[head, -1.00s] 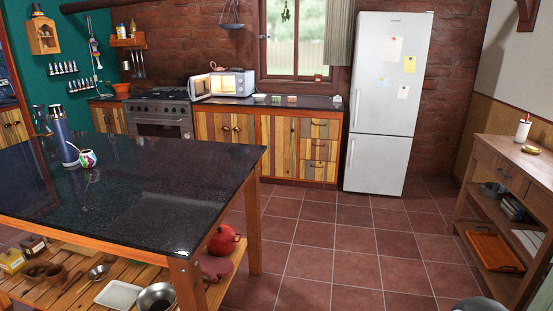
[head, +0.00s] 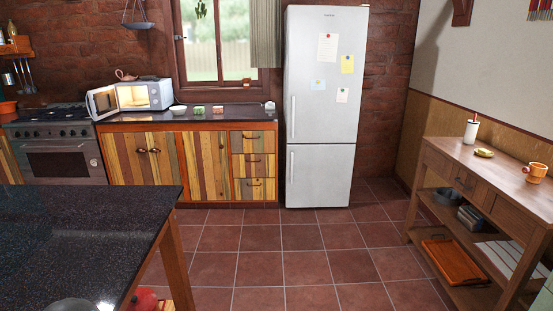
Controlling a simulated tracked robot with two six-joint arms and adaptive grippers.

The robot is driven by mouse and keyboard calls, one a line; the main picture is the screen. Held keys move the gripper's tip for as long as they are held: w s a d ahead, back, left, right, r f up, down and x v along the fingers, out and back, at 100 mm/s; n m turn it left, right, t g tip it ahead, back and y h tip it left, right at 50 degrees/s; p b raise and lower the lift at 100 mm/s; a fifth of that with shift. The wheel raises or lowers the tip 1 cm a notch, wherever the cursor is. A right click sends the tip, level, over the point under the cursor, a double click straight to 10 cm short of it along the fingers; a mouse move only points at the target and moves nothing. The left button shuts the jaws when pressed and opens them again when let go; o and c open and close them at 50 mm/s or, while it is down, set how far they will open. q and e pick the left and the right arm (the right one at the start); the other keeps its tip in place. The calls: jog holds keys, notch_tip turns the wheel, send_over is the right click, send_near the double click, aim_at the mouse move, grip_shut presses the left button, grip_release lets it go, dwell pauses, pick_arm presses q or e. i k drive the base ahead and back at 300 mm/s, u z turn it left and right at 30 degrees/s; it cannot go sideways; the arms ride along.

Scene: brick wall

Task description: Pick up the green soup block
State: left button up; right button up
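A small green block (head: 198,110), which looks like the green soup block, sits on the dark counter (head: 245,109) along the back brick wall. It stands between a small white bowl (head: 178,110) on its left and a small reddish block (head: 218,109) on its right. It is far off and too small to read any marking. Neither of my grippers can be made out in the head view.
A dark-topped island table (head: 70,235) fills the lower left. A microwave (head: 133,96) with its door open stands left of the blocks. A fridge (head: 320,175) is right of the counter, and a wooden side table (head: 490,170) is at right. The tiled floor (head: 265,265) between is clear.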

aim_at(197, 109)
jog(key=z, duration=0.2)
jog(key=i, duration=2.7)
jog(key=u, duration=0.35)
jog(key=i, duration=1.35)
jog(key=u, duration=0.8)
jog(key=i, duration=1.5)
jog(key=u, duration=0.85)
jog(key=i, duration=0.4)
jog(key=z, duration=0.05)
jog(key=k, duration=0.75)
jog(key=u, duration=0.2)
jog(key=i, duration=0.7)
jog(key=z, duration=0.05)
